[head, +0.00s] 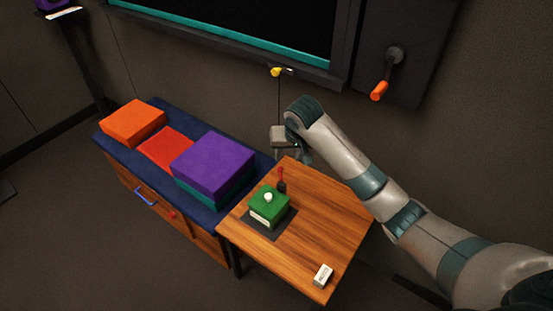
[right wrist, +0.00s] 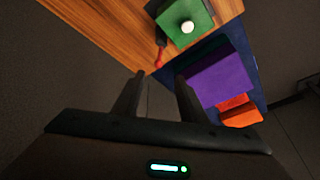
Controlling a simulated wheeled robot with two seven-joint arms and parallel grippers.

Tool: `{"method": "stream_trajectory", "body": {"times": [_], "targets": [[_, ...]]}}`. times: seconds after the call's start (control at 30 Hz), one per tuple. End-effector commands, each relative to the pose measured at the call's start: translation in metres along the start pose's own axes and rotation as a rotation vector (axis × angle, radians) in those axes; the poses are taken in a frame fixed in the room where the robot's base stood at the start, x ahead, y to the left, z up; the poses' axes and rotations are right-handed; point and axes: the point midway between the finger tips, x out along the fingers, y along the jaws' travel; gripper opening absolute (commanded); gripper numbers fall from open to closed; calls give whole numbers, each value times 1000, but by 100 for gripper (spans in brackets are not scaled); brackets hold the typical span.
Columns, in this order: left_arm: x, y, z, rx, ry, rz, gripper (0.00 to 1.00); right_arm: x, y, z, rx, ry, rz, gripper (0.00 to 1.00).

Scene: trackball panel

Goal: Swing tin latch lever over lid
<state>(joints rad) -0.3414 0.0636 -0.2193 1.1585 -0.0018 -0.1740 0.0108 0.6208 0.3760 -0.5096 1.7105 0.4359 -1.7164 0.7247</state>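The tin is a green box (head: 268,206) with a white knob on its lid. It sits on a dark mat (head: 259,226) on the wooden table (head: 325,215), and its lid shows in the right wrist view (right wrist: 198,12). The latch lever (head: 281,182), dark with a red tip, stands up at the tin's far side. In the right wrist view the lever (right wrist: 160,52) lies just past the fingertips. My right gripper (right wrist: 159,80) is open and empty, its fingers apart. In the head view my right gripper (head: 303,155) is partly hidden, above the table's far edge. My left gripper is out of view.
A blue-topped cabinet on the left carries orange (head: 134,122), red (head: 168,148) and purple (head: 213,168) blocks. A small white labelled block (head: 323,275) lies at the table's near corner. An orange-handled crank (head: 379,90) is on the wall. The table's right side is clear.

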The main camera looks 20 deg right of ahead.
Motion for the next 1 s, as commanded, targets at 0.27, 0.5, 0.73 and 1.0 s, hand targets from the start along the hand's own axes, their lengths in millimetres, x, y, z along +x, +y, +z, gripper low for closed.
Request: {"method": "stream_trajectory", "body": {"times": [0.27,0.5,0.73,1.0], "targets": [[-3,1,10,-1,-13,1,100,-2,1,-6,9,1,5,38],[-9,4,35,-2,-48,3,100,-2,1,-6,9,1,4,38],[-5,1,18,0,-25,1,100,12,1,-6,9,-1,5,38],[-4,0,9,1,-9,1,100,50,1,-5,9,-3,5,38]]}}
